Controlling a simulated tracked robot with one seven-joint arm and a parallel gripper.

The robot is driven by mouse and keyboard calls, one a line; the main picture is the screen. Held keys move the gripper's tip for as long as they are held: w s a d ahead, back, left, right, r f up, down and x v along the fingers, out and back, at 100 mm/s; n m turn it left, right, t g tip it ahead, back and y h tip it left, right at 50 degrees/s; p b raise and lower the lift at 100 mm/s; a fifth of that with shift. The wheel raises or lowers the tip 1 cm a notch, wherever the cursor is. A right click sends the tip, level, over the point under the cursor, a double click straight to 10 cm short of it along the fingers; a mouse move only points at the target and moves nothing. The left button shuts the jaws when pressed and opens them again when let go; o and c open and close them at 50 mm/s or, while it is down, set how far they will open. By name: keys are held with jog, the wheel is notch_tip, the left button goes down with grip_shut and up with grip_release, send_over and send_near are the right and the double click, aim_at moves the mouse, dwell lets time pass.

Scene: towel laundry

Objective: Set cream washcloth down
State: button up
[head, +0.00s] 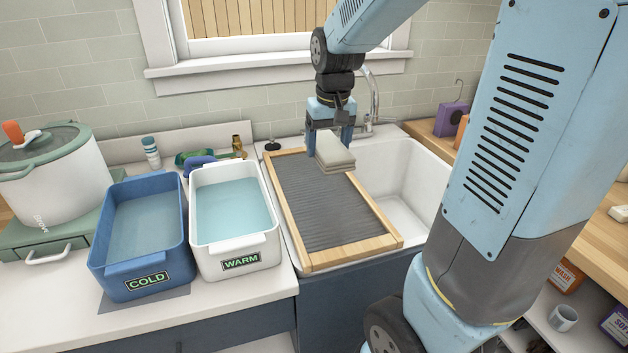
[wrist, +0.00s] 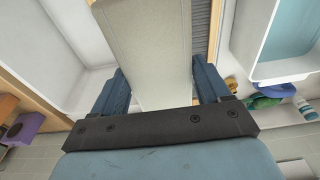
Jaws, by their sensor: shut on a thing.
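The cream washcloth (head: 334,152) is a folded, flat block held in my gripper (head: 330,140), over the far right part of the wooden-framed washboard (head: 325,208). In the wrist view the washcloth (wrist: 148,50) extends away from between the two blue fingers of my gripper (wrist: 160,85). The gripper is shut on it. The washboard has a dark ribbed face and lies across the left side of the white sink (head: 405,185). I cannot tell whether the washcloth touches the board or hangs just above it.
A blue COLD tub (head: 146,285) and a white WARM tub (head: 243,258), both holding water, stand left of the board. A white pot (head: 55,180) is at far left. The faucet (head: 373,100) rises behind the sink. The ribbed board is otherwise clear.

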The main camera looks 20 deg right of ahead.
jog(key=w+f, duration=0.4)
jog(key=w, duration=0.6)
send_over(309, 171)
jog(key=s, duration=0.1)
notch_tip(309, 171, down, 5)
jog(key=shift+s+a+f, duration=0.1)
jog(key=shift+f, duration=0.05)
jog(key=shift+w+f, duration=0.3)
jog(key=shift+f, duration=1.55)
jog(key=shift+f, duration=0.1)
jog(key=o, duration=1.1)
